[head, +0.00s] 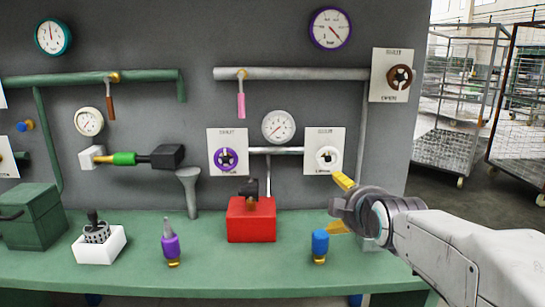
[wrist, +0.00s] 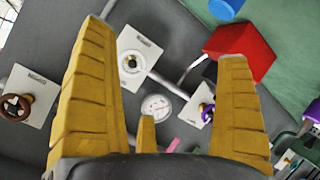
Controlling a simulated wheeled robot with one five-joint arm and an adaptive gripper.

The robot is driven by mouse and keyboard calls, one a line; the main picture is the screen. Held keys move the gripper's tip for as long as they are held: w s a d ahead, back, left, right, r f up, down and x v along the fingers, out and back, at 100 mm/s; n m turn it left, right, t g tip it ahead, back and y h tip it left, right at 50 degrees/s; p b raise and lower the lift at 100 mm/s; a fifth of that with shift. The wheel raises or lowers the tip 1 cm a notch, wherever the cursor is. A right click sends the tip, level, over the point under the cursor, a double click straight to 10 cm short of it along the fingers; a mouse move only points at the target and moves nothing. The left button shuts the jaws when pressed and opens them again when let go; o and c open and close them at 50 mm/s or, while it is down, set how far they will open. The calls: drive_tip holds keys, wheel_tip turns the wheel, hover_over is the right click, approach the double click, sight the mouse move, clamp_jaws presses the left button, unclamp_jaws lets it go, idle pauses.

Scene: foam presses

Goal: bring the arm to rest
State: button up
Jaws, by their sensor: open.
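My gripper (head: 342,204) is at the right of the head view, in front of the right end of the green bench (head: 150,270). Its yellow fingers are spread apart and empty, pointing toward the grey wall panel. In the wrist view the gripper (wrist: 170,75) shows open, with the panel, a white valve plate (wrist: 133,62) and a gauge (wrist: 157,107) seen beyond and between the fingers. My grey-white arm reaches in from the lower right of the head view. No object is held.
A blue-capped bottle (head: 320,243) stands just left of and below the gripper. A red box (head: 250,220), purple bottle (head: 170,246) and white box (head: 100,245) stand along the bench. The white knob plate (head: 325,152) is close above the gripper. Wire carts (head: 448,110) stand beyond the panel at right.

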drive_tip(key=s+f+m+g+p, duration=0.1)
drive_tip(key=s+m+g+p, duration=0.4)
drive_tip(key=s, duration=1)
drive_tip(key=s+f+m+g+p, duration=0.2)
drive_tip(key=s+m+g+p, duration=0.2)
drive_tip(key=s, duration=1.2)
drive_tip(key=m+p, duration=0.1)
drive_tip(key=p, duration=0.2)
drive_tip(key=shift+m+g, duration=0.3)
drive_tip(key=shift+g, duration=0.1)
